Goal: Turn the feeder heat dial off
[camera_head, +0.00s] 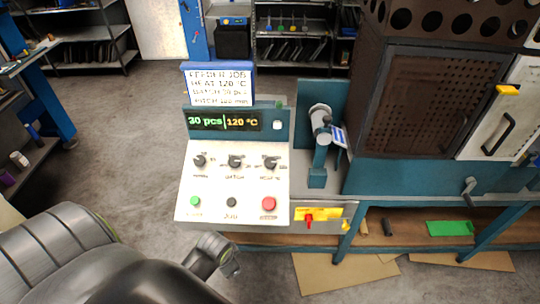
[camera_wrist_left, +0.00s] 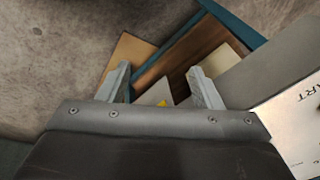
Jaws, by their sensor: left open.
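The feeder's control panel (camera_head: 232,180) has a white sloping face with three black dials in a row: left dial (camera_head: 200,161), middle dial (camera_head: 235,162) and right dial (camera_head: 270,163). Their small labels are too blurred to tell surely which is heat. The display (camera_head: 225,121) above reads "30 pcs" and "120 °C". My left gripper (camera_head: 228,262) is below the panel's front edge, apart from the dials. In the left wrist view its two fingers (camera_wrist_left: 160,78) are open and empty; the panel's white corner (camera_wrist_left: 295,125) shows at right. My right gripper is out of view.
A green button (camera_head: 195,201), black button (camera_head: 231,202) and red button (camera_head: 269,204) sit below the dials. A job card (camera_head: 219,87) stands above the display.

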